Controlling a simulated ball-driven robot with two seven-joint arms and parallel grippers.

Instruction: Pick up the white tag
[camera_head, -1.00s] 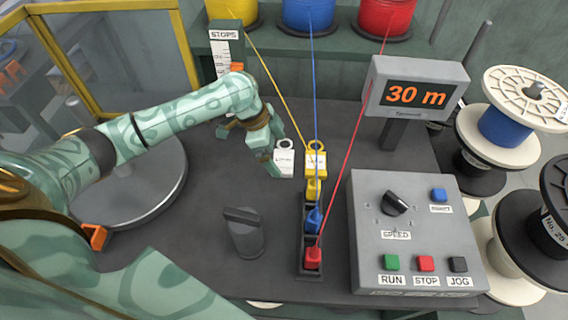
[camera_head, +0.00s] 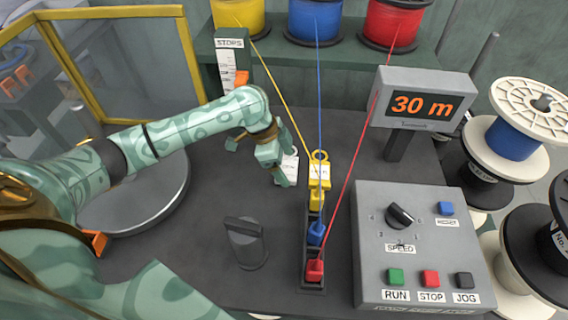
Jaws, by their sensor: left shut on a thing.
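The white tag (camera_head: 288,168) has a ring at its top and small print. It is on the dark bench top, left of the yellow tag (camera_head: 319,172), and looks tilted. My left gripper (camera_head: 284,172) is shut on the white tag, and its fingers cover part of it. I cannot tell whether the tag is clear of the bench. My right gripper is not in view.
A black holder with yellow, blue (camera_head: 316,233) and red (camera_head: 314,270) wire ends stands right of the gripper. Taut wires run up to the spools behind. A grey control box (camera_head: 420,260), a "30 m" display (camera_head: 420,103) and a dark knob post (camera_head: 246,243) stand nearby.

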